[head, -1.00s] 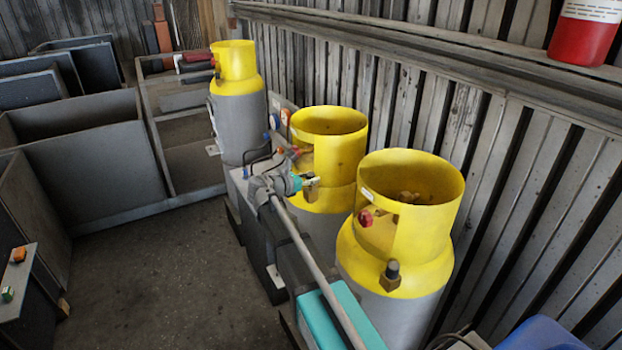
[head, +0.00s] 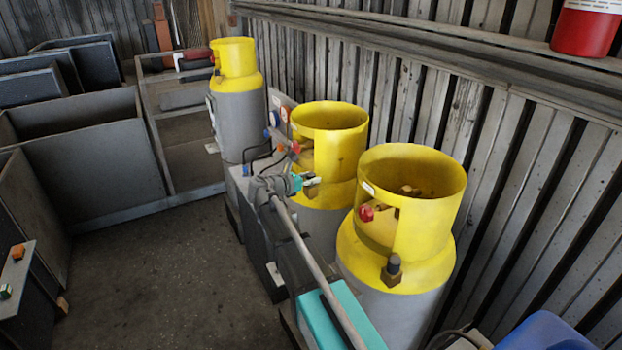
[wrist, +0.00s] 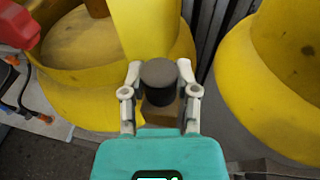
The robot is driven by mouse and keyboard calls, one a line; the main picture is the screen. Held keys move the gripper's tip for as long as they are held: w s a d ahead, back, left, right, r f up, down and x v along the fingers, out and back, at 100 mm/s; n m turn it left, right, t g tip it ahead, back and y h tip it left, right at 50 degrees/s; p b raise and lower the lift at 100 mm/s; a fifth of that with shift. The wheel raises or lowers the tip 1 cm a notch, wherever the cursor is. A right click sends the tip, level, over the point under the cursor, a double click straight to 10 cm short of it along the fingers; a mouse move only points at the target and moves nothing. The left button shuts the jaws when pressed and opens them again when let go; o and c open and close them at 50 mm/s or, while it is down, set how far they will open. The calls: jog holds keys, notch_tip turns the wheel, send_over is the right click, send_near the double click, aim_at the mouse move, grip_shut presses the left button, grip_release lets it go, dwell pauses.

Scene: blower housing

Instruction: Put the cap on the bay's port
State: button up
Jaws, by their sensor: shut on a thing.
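My gripper (head: 312,181) is at the front of the middle yellow-collared cylinder (head: 330,145). In the wrist view my gripper (wrist: 160,82) has its two pale fingers shut on a dark grey round cap (wrist: 160,73), which stands upright between the fingertips. A brown, brass-like port block (wrist: 160,115) shows just below the cap, in front of the yellow collar (wrist: 145,30). The cap appears at or right over this port, but I cannot tell whether it is fully seated. In the head view the cap is too small to make out clearly.
The near cylinder (head: 402,215) has a dark cap (head: 394,264) on its brass port and a red knob (head: 366,213). A far cylinder (head: 236,95) stands behind. The slatted wall (head: 530,160) is close on the right. Open floor (head: 160,270) lies left of my arm.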

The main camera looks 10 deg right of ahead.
jog(key=shift+f, duration=0.25)
jog(key=o, duration=1.1)
jog(key=shift+r, duration=0.1)
